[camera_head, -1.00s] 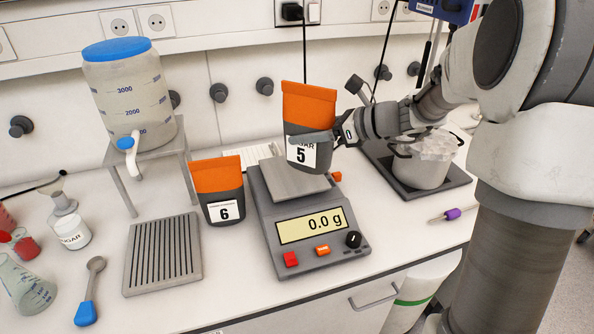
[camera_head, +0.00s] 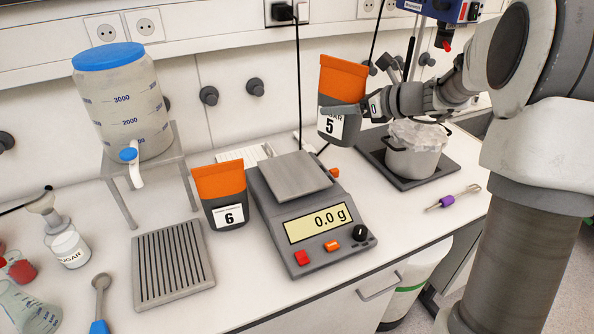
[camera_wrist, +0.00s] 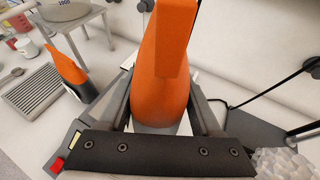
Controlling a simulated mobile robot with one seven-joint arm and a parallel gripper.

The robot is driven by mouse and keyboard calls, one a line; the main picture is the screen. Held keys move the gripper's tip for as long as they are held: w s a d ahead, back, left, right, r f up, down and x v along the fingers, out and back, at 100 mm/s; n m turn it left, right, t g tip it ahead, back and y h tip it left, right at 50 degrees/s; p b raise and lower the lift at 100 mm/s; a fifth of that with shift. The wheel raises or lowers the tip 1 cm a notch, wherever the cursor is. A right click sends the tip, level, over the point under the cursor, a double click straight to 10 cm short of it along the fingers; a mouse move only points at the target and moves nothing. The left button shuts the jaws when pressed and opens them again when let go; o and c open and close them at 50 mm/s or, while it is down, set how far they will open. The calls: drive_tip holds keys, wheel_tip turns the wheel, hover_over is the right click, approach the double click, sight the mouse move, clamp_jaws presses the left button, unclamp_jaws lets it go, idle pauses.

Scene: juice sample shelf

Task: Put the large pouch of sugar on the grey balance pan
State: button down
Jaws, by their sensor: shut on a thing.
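The large pouch (camera_head: 342,92) has an orange top, a grey lower part and a white label reading SUGAR 5. My gripper (camera_head: 366,108) is shut on it and holds it upright in the air. In the head view it hangs to the upper right of the grey balance pan (camera_head: 296,176), apart from it. The pan is empty and the balance display (camera_head: 317,224) reads 0.0 g. In the wrist view the pouch (camera_wrist: 165,60) stands between both fingers and hides most of what lies below it.
A second orange and grey pouch (camera_head: 220,190), labelled 6, stands just left of the balance. A ribbed grey tray (camera_head: 172,265) lies further left. A pot (camera_head: 412,158) with a crumpled clear cover stands right. A carboy (camera_head: 122,105) stands on a stand (camera_head: 150,165) at back left.

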drive_tip(key=shift+w+d+r, duration=0.25)
drive_tip(key=shift+d+r, duration=0.05)
drive_tip(key=shift+d, duration=0.1)
drive_tip(key=shift+m+t, duration=0.3)
drive_tip(key=shift+w+a+f+b, duration=0.1)
drive_tip(key=shift+a+f+b, duration=0.45)
drive_tip(key=shift+a+f, duration=2.3)
drive_tip(key=shift+w+a+f+b, duration=0.1)
drive_tip(key=shift+a+f+b, duration=0.4)
drive_tip(key=shift+a+f, duration=2.25)
drive_tip(key=shift+a+r, duration=0.1)
drive_tip(key=shift+a, duration=0.05)
drive_tip(key=shift+c, duration=0.3)
unclamp_jaws()
drive_tip(key=shift+f, duration=0.2)
